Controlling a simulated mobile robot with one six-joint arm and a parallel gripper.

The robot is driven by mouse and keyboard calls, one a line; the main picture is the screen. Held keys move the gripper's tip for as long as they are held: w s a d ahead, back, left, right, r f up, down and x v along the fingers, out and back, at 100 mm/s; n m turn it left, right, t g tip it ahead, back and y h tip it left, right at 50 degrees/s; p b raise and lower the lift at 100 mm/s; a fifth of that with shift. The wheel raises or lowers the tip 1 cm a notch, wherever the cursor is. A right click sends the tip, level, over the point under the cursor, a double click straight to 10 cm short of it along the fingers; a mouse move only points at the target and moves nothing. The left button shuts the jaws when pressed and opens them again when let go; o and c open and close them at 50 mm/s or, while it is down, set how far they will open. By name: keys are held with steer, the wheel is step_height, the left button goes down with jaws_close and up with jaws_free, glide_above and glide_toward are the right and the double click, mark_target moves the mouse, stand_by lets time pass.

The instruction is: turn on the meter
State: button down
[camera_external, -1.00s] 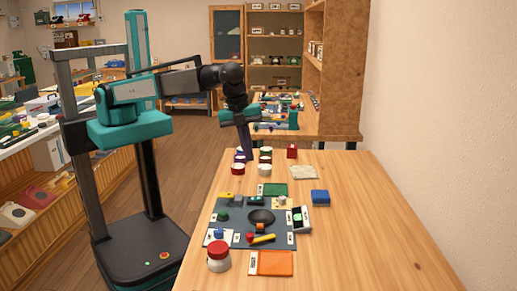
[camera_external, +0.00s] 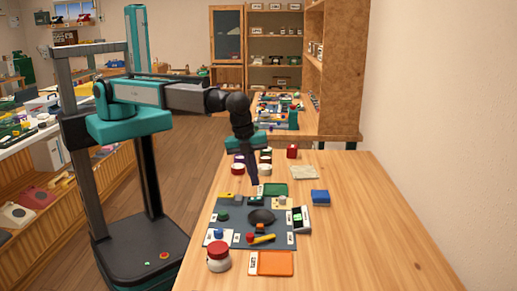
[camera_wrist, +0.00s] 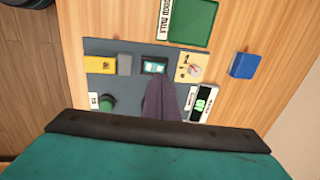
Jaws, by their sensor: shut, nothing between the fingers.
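A white and black device with a lit green display, which looks like the meter (camera_external: 301,219), sits at the right edge of the dark grey mat (camera_external: 277,240). It also shows in the wrist view (camera_wrist: 201,103), right of my fingers. My gripper (camera_external: 255,183) is shut and empty, pointing down above the far part of the mat. The lower part of the mat is hidden by my arm there.
The mat carries a yellow block (camera_wrist: 100,64), a grey block (camera_wrist: 125,64), a beige plate with a knob (camera_wrist: 192,67) and a green round knob (camera_wrist: 108,103). A green tray (camera_wrist: 192,22) and a blue block (camera_wrist: 243,65) lie beyond.

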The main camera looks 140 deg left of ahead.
mark_target(259, 198)
steer(key=shift+w+a+f+p, duration=0.15)
steer(key=shift+f+p, duration=0.25)
steer(key=shift+f, duration=0.75)
steer(key=shift+w+a+f+p, duration=0.15)
steer(key=shift+f+p, duration=0.25)
steer(key=shift+f, duration=0.75)
steer(key=shift+w, duration=0.1)
